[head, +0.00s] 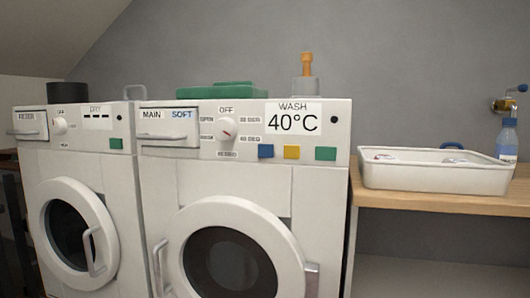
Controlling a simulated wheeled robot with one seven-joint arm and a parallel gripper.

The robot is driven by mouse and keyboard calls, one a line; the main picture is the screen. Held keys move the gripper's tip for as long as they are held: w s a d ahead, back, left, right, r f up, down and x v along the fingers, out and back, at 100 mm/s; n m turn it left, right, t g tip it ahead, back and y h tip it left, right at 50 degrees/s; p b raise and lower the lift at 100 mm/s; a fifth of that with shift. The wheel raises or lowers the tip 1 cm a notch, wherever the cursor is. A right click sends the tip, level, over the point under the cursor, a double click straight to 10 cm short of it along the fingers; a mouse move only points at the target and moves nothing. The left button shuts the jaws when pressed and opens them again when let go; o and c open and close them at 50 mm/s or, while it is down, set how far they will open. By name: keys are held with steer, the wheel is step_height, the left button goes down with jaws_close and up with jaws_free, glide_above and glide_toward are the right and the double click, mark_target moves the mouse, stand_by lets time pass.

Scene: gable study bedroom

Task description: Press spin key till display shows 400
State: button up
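The right-hand white washing machine (180,178) has a display (293,118) reading "WASH 40°C". Below the display sit a blue key (266,151), a yellow key (292,152) and a green key (325,154). I cannot read any label on the keys, so I cannot tell which is the spin key. Left of them is a round dial (227,129) with "OFF" above it. A detergent drawer (168,140) marked "MAIN" and "SOFT" is at the panel's left. The round door (230,215) looks closed. My gripper is not in view.
A dryer (40,170) marked "DRY" stands at left, with its own green key (116,143) and dashes on its display. A green item (220,90) and an orange-topped container (305,85) rest atop the washer. A wooden counter (440,202) at right holds a white tray (435,181).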

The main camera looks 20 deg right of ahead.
jaws_close()
stand_by(1.4)
